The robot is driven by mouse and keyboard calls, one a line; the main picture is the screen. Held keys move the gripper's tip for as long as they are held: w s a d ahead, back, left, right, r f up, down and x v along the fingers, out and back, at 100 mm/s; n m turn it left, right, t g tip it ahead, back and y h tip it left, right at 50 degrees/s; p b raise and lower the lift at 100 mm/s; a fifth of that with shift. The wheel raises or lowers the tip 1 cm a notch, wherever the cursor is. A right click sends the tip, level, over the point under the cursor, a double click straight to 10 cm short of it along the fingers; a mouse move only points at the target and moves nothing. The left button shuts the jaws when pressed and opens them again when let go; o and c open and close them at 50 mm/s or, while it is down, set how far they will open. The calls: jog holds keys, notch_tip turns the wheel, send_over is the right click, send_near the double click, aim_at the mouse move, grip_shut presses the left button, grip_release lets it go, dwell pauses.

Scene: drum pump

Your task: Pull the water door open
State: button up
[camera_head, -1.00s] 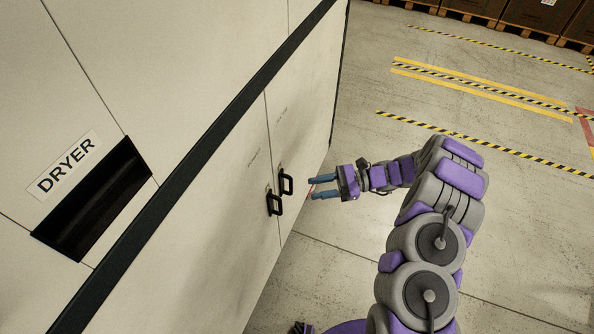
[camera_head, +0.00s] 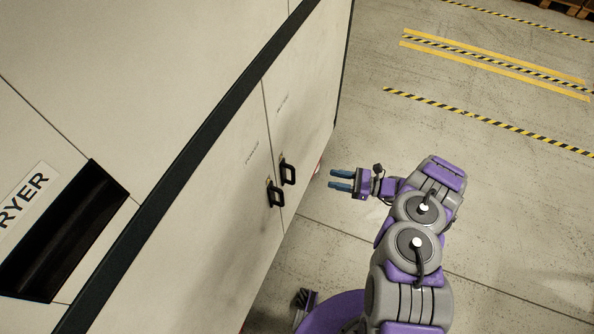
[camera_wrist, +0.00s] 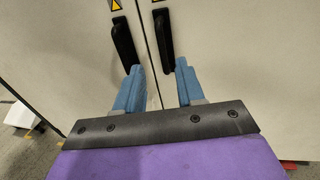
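Two pale cabinet doors sit side by side with a seam between them, a left door (camera_head: 230,180) and a right door (camera_head: 300,125). Each has a black handle beside the seam, a left handle (camera_head: 275,195) and a right handle (camera_head: 288,172). The door lettering is too small to read, so I cannot tell which is the water door. Both doors look shut. My gripper (camera_head: 341,180) is open and empty, to the right of the handles and apart from them. In the wrist view, the left handle (camera_wrist: 124,42) and right handle (camera_wrist: 163,33) stand beyond my blue fingers (camera_wrist: 157,82).
A dryer panel with a black recess (camera_head: 65,230) is on the left. A black trim strip (camera_head: 190,160) runs along the cabinet above the doors. The concrete floor (camera_head: 480,190) to the right is clear, with yellow-black tape (camera_head: 490,122).

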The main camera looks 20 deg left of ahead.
aim_at(294, 172)
jog(key=shift+s+a+f+b, duration=0.1)
jog(key=shift+s+a+b, duration=0.2)
jog(key=shift+a, duration=2.3)
jog(key=shift+s+a+b, duration=0.15)
jog(key=shift+a+b, duration=0.2)
jog(key=shift+a, duration=2.25)
jog(key=shift+s+a+f+b, duration=0.1)
jog(key=shift+s+a+b, duration=0.2)
jog(key=shift+a, duration=2.3)
jog(key=shift+w+d+r, duration=0.1)
jog(key=shift+d+r, duration=0.05)
jog(key=shift+d, duration=0.2)
jog(key=c, duration=0.5)
grip_shut()
jog(key=shift+a, duration=0.1)
